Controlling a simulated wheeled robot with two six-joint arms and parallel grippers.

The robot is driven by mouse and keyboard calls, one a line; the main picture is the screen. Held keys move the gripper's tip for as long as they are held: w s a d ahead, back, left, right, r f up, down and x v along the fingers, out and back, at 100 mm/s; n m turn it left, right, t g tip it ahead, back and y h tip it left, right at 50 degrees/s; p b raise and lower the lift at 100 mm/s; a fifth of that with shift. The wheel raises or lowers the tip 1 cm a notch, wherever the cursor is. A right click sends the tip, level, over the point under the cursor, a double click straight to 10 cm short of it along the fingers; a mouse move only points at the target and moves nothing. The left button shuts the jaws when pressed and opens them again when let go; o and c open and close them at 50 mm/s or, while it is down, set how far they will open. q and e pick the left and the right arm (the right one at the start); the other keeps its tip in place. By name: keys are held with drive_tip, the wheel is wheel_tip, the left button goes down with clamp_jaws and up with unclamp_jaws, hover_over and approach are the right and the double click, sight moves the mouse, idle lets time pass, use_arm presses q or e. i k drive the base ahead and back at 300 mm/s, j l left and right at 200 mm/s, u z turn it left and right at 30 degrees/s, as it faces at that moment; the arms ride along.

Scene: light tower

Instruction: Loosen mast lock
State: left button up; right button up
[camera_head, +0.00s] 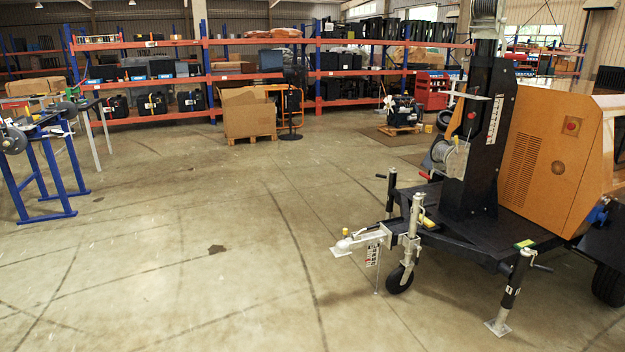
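A light tower trailer stands at the right in the head view. Its black mast (485,135) rises upright from the dark deck in front of the orange engine housing (555,150). A winch with a wound cable drum (452,160) is fixed to the mast's left side. A thin metal bar or handle (470,96) crosses the mast higher up; I cannot tell whether it is the mast lock. A red knob (471,115) shows on the mast. Neither of my grippers is in view.
The tow hitch (362,238), jockey wheel (399,279) and outrigger jack (510,295) stick out toward the open floor. The concrete floor (220,250) at left and centre is clear. A blue stand (45,165) stands far left; loaded shelves (265,75) line the back.

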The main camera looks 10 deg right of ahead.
sight(463, 60)
drive_tip(key=i, duration=1.7)
drive_tip(key=i+j+z, duration=0.1)
drive_tip(key=i+z, duration=0.3)
drive_tip(key=i+j+z, duration=0.4)
drive_tip(key=i, duration=0.2)
drive_tip(key=i+j+z, duration=0.25)
drive_tip(key=i+z, duration=0.15)
drive_tip(key=i+j+z, duration=0.65)
drive_tip(key=j+z, duration=0.2)
drive_tip(key=j, duration=0.3)
drive_tip(key=i+j+z, duration=0.1)
drive_tip(key=j, duration=0.3)
drive_tip(key=i+j, duration=0.15)
drive_tip(key=j, duration=0.25)
drive_tip(key=i+j+z, duration=0.15)
drive_tip(key=j, duration=0.3)
drive_tip(key=i+j, duration=0.1)
drive_tip(key=j, duration=0.3)
drive_tip(key=z, duration=0.05)
